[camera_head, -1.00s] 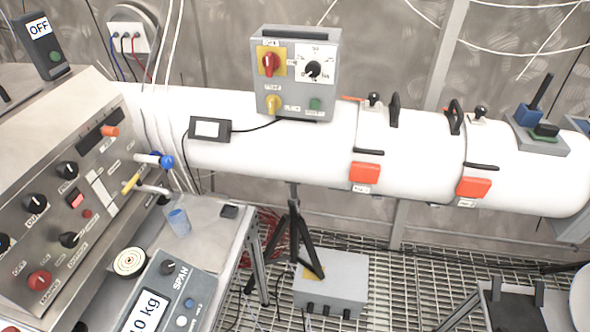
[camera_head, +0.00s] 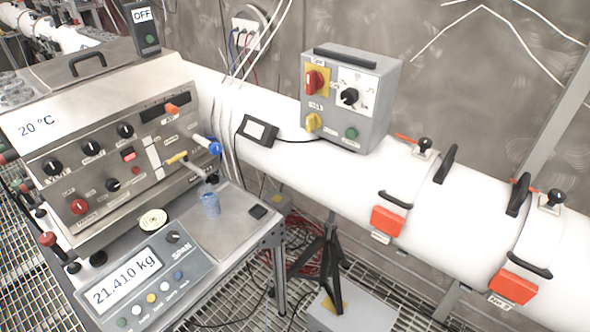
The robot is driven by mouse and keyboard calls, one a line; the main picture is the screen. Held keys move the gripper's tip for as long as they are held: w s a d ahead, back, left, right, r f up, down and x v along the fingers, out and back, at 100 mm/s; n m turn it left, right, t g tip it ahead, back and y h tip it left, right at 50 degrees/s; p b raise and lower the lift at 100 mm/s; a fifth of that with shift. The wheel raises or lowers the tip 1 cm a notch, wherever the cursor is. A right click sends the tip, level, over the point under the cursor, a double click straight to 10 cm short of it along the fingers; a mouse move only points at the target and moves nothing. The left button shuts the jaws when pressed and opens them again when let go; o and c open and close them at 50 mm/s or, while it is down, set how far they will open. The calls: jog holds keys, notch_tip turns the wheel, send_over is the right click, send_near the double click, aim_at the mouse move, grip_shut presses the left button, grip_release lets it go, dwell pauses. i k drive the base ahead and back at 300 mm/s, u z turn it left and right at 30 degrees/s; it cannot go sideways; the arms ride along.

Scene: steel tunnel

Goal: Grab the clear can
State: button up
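A small clear, bluish can (camera_head: 211,205) stands upright on the steel top of the bench (camera_head: 233,228), just below the taps of the control panel. It is see-through and looks empty, though it is small in the view. My gripper is not in view, and no part of my arm shows.
The control panel (camera_head: 100,150) rises behind and left of the can, its taps (camera_head: 196,158) jutting out above it. A white pipe (camera_head: 290,150) runs behind the bench.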

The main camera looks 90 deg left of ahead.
aim_at(209, 198)
jog(key=u, duration=1.25)
jog(key=k, duration=0.1)
jog(key=u, duration=2.65)
jog(key=i, duration=0.95)
jog(key=u, duration=0.15)
